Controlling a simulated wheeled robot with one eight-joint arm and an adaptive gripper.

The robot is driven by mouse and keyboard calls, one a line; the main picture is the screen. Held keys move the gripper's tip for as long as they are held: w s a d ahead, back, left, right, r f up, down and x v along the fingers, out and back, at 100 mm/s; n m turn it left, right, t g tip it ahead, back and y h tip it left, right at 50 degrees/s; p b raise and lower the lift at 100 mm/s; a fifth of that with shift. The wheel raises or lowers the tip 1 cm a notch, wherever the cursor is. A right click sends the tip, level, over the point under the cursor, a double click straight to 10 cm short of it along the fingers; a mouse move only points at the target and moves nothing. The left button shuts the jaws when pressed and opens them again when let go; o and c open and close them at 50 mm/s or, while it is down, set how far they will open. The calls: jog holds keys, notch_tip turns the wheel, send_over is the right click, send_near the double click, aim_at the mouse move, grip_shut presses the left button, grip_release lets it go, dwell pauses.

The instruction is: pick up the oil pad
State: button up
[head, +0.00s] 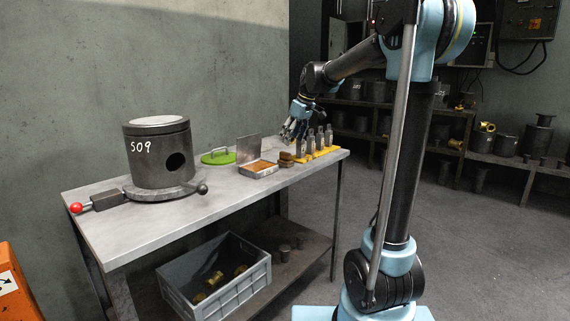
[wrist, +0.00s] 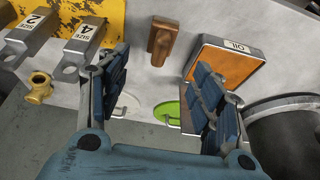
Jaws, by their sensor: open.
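A shallow metal tin with an orange pad (head: 262,166) lies on the bench with its lid standing up behind it. In the wrist view the orange pad (wrist: 232,62) sits inside a grey rim beside a label reading OIL. A brown block with a raised grip (head: 286,159) lies right of the tin in the head view; it also shows in the wrist view (wrist: 160,42). My gripper (head: 296,129) is over the bench near the brown block. In the wrist view its fingers (wrist: 162,88) are spread and empty, and the right finger overlaps the pad's near part.
Several metal stamps (head: 320,139) stand on a yellow strip at the bench's right end. A green disc with a handle (head: 218,157) lies left of the tin. A dark cylinder marked S09 (head: 160,155) stands further left. A grey crate (head: 226,288) sits below.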

aim_at(285, 155)
jog(key=x, duration=1)
jog(key=c, duration=1.2)
